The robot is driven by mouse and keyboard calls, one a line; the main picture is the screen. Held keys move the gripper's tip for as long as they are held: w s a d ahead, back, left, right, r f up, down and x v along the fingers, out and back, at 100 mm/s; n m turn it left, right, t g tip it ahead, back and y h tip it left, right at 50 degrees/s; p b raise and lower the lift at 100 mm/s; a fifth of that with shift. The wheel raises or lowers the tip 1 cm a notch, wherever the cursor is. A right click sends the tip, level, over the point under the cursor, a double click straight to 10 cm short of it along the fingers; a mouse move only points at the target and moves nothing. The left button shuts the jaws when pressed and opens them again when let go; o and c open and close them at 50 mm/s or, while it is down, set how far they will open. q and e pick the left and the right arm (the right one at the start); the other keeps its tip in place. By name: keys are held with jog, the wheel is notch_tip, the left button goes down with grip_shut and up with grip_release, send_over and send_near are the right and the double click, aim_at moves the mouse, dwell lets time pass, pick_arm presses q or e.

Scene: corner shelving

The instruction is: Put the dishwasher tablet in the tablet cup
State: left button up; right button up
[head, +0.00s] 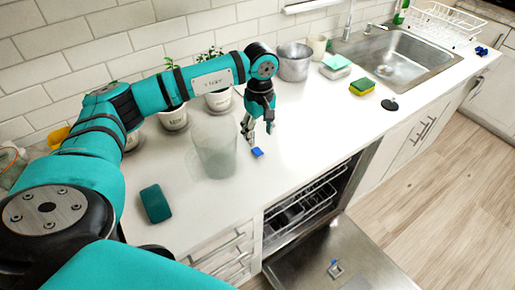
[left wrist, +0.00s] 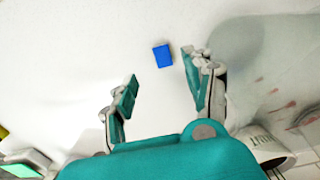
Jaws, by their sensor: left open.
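The dishwasher tablet (head: 257,152) is a small blue block lying on the white countertop. It also shows in the left wrist view (left wrist: 163,56), ahead of the fingertips and nearer the right finger. My left gripper (head: 259,128) is open and empty above the counter, close to the tablet and not around it; its two fingers also show in the left wrist view (left wrist: 160,84). My right gripper is not in view.
A translucent tall container (head: 215,148) stands just left of the gripper. A dark green sponge-like block (head: 155,203) lies at the counter's left. Potted plants and a metal pot (head: 294,63) stand behind. A dishwasher rack (head: 303,208) sits inside the open machine. The counter right of the tablet is clear.

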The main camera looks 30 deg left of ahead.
aim_at(258, 155)
pick_arm(q)
notch_tip(258, 155, down, 2)
jog(key=shift+d, duration=0.1)
jog(key=f+p, duration=0.3)
jog(key=f, duration=0.1)
jog(key=shift+s+f, duration=0.2)
jog(key=shift+f, duration=0.35)
jog(key=shift+c, duration=0.3)
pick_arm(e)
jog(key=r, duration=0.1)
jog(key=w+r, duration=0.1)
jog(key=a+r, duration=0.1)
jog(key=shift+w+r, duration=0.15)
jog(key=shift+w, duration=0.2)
pick_arm(q)
jog(key=c, duration=0.9)
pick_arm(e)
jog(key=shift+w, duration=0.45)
pick_arm(q)
jog(key=shift+r, duration=0.2)
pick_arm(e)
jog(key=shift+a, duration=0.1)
